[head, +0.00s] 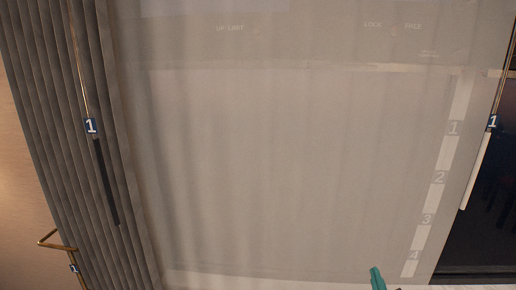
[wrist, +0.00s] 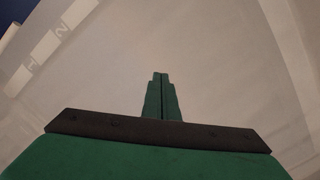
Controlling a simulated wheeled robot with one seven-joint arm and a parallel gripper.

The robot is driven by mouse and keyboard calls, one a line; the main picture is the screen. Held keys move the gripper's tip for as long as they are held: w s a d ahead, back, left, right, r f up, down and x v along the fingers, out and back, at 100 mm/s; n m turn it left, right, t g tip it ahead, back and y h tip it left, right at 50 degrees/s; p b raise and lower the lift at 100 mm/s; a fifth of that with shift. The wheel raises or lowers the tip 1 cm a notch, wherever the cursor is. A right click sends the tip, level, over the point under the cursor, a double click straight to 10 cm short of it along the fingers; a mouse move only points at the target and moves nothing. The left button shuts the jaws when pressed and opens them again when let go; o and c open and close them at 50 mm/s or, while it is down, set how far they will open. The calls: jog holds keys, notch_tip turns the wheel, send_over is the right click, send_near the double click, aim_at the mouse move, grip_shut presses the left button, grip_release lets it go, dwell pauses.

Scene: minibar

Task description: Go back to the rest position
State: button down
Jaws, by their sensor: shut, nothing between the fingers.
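My gripper (wrist: 160,76) shows in the wrist view as two green fingers pressed together, with nothing between them. It points at a pale, plain surface that fills most of that view. In the head view only a small green tip of my gripper (head: 376,272) shows at the bottom edge, right of the middle. The rest of my arm is out of that view.
A dark area (head: 480,230) lies at the right.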

jog(key=s+a+f+m+g, duration=0.1)
jog(key=s+a+f+m, duration=0.1)
jog(key=s+a+f, duration=0.85)
jog(key=s+a+f+m, duration=0.3)
jog(key=s+a+f, duration=0.5)
jog(key=a, duration=0.5)
jog(key=s+a+y, duration=0.1)
jog(key=s+a, duration=0.4)
jog(key=s, duration=0.3)
jog(key=s+a+y, duration=0.1)
jog(key=s+a, duration=0.4)
jog(key=s, duration=0.3)
jog(key=s+a+r+y, duration=0.1)
jog(key=s+a+r, duration=0.1)
jog(key=s+r, duration=0.2)
jog(key=s+a+r+m+y, duration=0.1)
jog(key=s+r, duration=0.3)
jog(key=s, duration=0.4)
jog(key=shift+s+a, duration=0.3)
jog(key=shift+a, duration=0.45)
